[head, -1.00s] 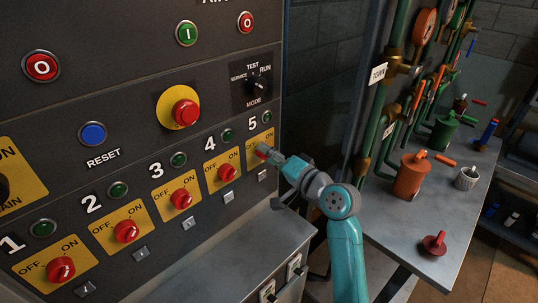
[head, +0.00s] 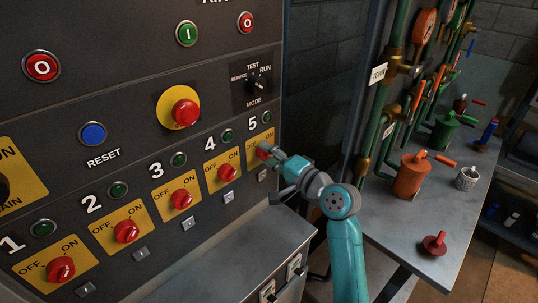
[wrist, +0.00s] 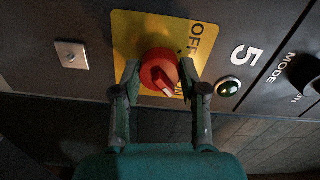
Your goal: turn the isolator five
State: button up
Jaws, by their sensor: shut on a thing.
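Isolator five is a red rotary knob (wrist: 157,68) on a yellow OFF/ON plate (wrist: 127,30), beside the number 5. Its white mark points down and slightly right in the wrist view, toward the partly hidden ON side. My gripper (wrist: 160,80) is shut on the knob, one finger on each side. In the head view my gripper (head: 268,153) reaches the plate at the right end of the isolator row. It hides much of the knob there. The lamp (wrist: 229,87) by the 5 is dark green.
Isolator four (head: 227,173) is the nearest knob to the left, with isolator three (head: 181,199) beyond it. The MODE switch (head: 259,86) sits above five. A grey cabinet (head: 225,262) juts out below. A metal bench (head: 445,235) with valve parts stands to the right.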

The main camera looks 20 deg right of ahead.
jog(key=o, duration=1.1)
jog(key=shift+o, duration=0.2)
jog(key=shift+d, duration=0.1)
jog(key=v, duration=1.2)
jog(key=shift+f, duration=0.1)
